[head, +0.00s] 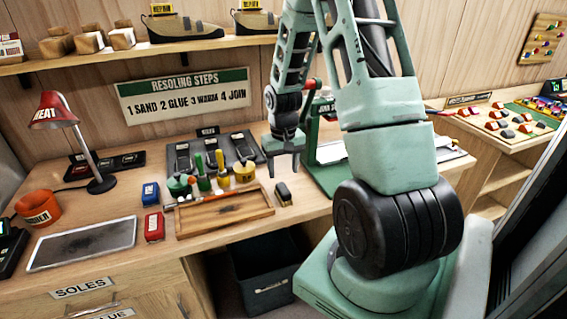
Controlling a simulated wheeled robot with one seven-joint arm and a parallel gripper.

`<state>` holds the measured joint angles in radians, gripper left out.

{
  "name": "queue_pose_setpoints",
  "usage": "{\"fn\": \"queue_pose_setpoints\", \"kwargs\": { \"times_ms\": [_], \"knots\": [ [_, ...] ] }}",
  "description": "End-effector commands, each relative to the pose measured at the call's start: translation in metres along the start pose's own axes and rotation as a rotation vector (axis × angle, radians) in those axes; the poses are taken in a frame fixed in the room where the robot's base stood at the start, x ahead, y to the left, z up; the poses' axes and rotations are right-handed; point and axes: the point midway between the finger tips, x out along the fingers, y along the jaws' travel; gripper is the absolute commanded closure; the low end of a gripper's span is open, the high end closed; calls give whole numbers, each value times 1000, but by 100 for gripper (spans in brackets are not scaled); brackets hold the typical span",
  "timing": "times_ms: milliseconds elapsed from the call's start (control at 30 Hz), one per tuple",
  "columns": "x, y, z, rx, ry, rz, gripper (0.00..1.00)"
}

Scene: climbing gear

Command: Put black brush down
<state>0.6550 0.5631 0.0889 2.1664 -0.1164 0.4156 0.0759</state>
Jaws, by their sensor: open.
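A small black brush (284,194) with a tan part rests on the wooden workbench, just right of the shallow wooden tray. My gripper (283,173) points down with its two fingers spread. It is empty. In the picture the fingertips are just above the brush, and a gap shows between them and it. The exact height and depth of that gap are hard to tell from this one view.
A red block (154,227) and a blue block (150,194) lie left. A green press-like stand (325,165) is close to the right. A dark bin (262,280) is below.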

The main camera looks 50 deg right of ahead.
Motion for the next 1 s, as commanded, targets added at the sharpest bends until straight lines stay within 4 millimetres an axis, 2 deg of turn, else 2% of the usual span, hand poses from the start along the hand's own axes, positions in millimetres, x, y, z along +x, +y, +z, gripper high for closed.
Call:
{"fn": "queue_pose_setpoints", "kwargs": {
  "times_ms": [133, 400, 467, 567, 667, 700, 767, 800, 867, 900, 1000],
  "knots": [
    [-18, 0, -1, 1, 3, 0, 44],
    [-27, -3, 1, -6, 0, -1, 44],
    [-31, -13, 2, -28, 2, -4, 44],
    [-43, -54, 14, -117, 6, -15, 44],
    [-63, -119, 44, -275, 10, -33, 44],
    [-72, -146, 63, -350, 11, -40, 44],
    [-84, -182, 96, -464, 10, -50, 44],
    [-92, -203, 120, -540, 9, -55, 44],
    [-102, -228, 157, -653, 7, -61, 44],
    [-108, -241, 184, -729, 6, -63, 44],
    [-120, -261, 247, -905, 3, -65, 44]
  ]
}}
